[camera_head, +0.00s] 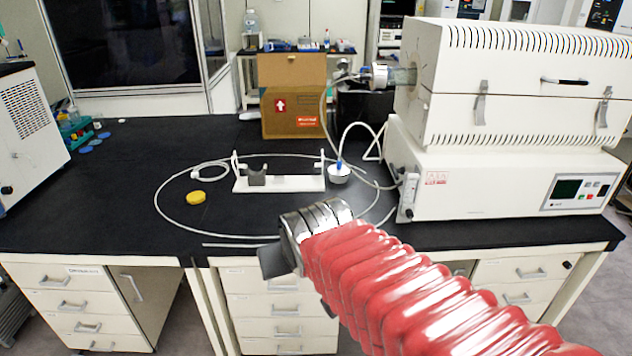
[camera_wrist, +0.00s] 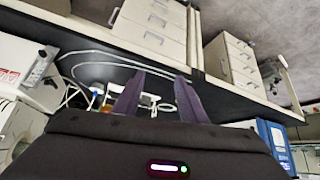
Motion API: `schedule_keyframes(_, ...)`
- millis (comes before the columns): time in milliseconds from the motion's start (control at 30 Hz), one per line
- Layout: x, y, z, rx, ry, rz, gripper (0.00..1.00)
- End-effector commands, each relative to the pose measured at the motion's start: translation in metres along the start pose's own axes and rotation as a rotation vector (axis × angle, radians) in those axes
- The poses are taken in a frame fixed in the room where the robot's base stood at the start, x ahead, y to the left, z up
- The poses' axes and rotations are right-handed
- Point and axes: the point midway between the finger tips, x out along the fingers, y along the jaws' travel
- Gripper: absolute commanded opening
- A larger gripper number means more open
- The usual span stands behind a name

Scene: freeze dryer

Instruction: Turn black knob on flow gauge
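The flow gauge (camera_head: 408,198) is a small clear upright block on the left front of the white furnace's base, with a small dark knob (camera_head: 409,212) low on it. In the wrist view the gauge (camera_wrist: 37,68) is at the far left, tilted, with its black knob (camera_wrist: 49,51) at the upper end. My gripper (camera_head: 270,262) is at the front edge of the bench, left of and nearer than the gauge, well apart from it. The wrist view shows its two dark fingers (camera_wrist: 158,95) spread with nothing held between them. My red-sleeved arm runs to the lower right.
The white tube furnace (camera_head: 510,180) stands on the right of the black bench (camera_head: 110,200). A thin hose (camera_head: 163,215) loops over the bench beside a white stand (camera_head: 300,184), a small round flask (camera_head: 339,174) and a yellow disc (camera_head: 196,198). A cardboard box (camera_head: 292,112) stands behind.

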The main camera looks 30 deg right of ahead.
Motion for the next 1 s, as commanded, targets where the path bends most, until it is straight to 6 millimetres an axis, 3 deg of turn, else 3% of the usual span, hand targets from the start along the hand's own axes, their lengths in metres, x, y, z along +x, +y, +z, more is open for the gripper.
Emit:
schedule_keyframes(200,-0.044,-0.038,0.051,-0.112,-0.097,-0.088,0.38)
schedule_keyframes(400,-0.063,-0.051,0.077,-0.166,-0.15,-0.129,0.38)
schedule_keyframes(1000,-0.063,-0.051,0.079,-0.17,-0.155,-0.132,0.31)
